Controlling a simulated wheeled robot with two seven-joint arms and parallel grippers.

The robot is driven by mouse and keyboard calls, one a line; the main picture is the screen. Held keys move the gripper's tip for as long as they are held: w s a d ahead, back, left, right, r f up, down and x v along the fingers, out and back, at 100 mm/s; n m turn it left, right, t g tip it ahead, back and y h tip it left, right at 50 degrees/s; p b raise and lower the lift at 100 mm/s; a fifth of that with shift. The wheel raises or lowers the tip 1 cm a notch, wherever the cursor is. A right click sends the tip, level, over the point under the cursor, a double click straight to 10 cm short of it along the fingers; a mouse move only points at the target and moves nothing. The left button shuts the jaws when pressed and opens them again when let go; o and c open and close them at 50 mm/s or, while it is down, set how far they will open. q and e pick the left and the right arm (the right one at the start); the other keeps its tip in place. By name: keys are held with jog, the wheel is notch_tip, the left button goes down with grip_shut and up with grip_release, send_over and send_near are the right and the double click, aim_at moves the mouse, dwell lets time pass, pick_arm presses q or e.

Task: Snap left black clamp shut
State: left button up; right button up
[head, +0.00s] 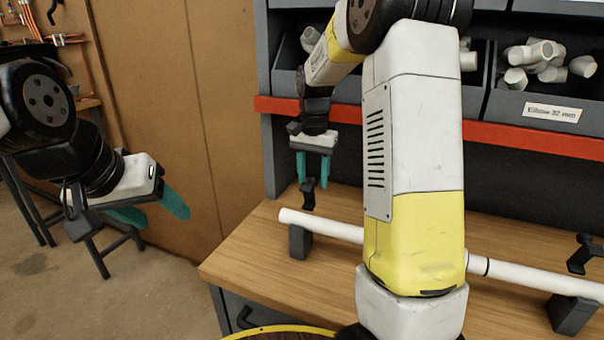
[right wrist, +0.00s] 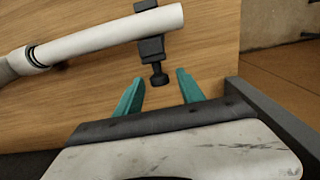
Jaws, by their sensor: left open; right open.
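The left black clamp (head: 300,243) stands on the wooden bench under the left end of the white pipe (head: 320,225). Its black arm (head: 308,194) is raised, standing up behind the pipe, so the clamp is open. My right gripper (head: 313,170) is open just above and behind that arm, fingers pointing down. In the right wrist view the clamp's knobbed arm (right wrist: 158,75) lies between the open fingertips, with no finger visibly touching it. My left gripper (head: 155,207) is open and empty, off to the left of the bench.
The right black clamp (head: 572,312) holds up the pipe's right part; its arm (head: 583,254) is also raised. Behind the bench is a shelf with a red rail (head: 560,143) and bins of white fittings (head: 540,62). My right arm hides the pipe's middle.

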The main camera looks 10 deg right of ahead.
grip_shut()
dwell(1.4)
